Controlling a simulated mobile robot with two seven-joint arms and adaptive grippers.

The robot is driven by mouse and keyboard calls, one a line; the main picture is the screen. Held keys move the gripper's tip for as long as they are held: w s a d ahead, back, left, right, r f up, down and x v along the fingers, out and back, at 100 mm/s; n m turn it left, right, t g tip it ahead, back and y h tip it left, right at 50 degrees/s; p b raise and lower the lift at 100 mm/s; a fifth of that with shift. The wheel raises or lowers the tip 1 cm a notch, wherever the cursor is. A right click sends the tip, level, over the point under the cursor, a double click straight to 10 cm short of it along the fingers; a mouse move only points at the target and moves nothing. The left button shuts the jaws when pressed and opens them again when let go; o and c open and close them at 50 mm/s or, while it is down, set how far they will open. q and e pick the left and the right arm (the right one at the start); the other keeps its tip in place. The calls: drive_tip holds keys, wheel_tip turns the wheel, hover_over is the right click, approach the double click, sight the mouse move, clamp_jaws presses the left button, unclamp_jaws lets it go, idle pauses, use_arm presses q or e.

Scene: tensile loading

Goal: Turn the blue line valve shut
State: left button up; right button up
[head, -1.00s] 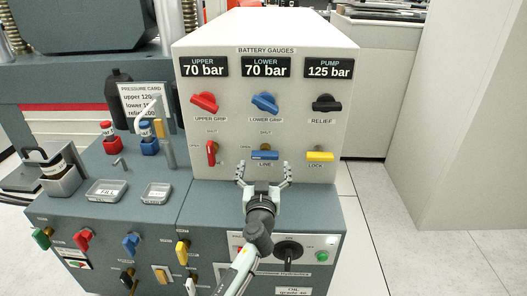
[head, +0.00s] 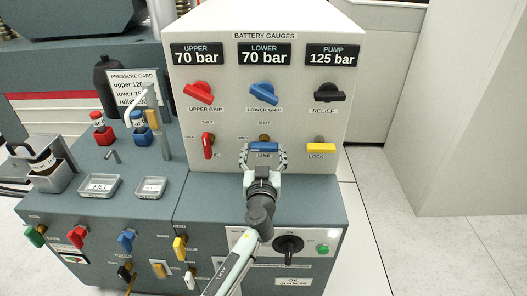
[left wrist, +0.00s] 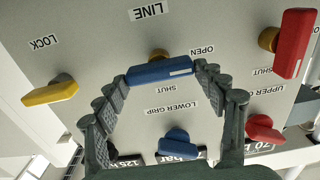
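The blue line valve handle (head: 263,147) is a flat bar lying level on the panel above the LINE label. It also shows in the left wrist view (left wrist: 160,72), in front of its brass stem. The SHUT mark is above it in the head view and the OPEN mark is to its left. My left gripper (head: 264,154) is open, with one fingertip beside each end of the bar. In the left wrist view its fingertips (left wrist: 161,75) bracket the bar; whether they touch it is hard to tell. My right gripper is not in view.
A red valve (head: 208,145) is left of the line valve and the yellow LOCK handle (head: 320,148) is right. The blue lower grip knob (head: 264,92) sits above. Trays, bottles and several valves fill the bench at left. A black knob (head: 289,244) is on the lower front.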

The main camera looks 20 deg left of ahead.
use_arm(q)
drive_tip(key=c, duration=0.6)
